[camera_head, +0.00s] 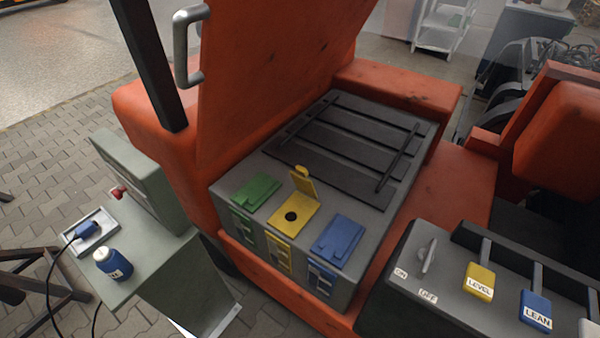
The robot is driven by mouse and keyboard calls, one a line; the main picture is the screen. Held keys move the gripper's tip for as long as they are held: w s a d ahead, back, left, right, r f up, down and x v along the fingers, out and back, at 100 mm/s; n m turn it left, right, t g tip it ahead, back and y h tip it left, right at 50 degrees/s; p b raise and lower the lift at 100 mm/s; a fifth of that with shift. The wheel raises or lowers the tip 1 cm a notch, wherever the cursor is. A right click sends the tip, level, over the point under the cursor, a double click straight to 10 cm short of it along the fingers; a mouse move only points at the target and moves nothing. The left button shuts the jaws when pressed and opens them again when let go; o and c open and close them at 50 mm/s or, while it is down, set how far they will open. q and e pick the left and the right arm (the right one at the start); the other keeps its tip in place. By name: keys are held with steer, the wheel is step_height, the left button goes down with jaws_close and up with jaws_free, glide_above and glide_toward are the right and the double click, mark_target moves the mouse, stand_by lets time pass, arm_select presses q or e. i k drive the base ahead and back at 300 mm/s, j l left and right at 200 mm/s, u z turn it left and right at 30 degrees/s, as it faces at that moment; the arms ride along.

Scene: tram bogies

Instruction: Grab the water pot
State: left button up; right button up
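A small blue bottle (114,266) with a white cap and a white label stands upright on a grey-green stand (150,262) at the lower left. The label is too small to read. It is the only pot-like thing in view, and I cannot tell for sure that it is the water pot. Neither of my grippers shows in the head view, and nothing is holding the bottle.
A tray (106,222) holding a blue connector with a black cable lies behind the bottle. A grey battery box (224,194) with green, yellow and blue lids sits in an orange vehicle; the yellow lid is open. A raised orange cover (260,70) and a control panel (400,300) flank it.

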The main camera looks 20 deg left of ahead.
mark_target(118, 266)
steer(key=u, duration=2.15)
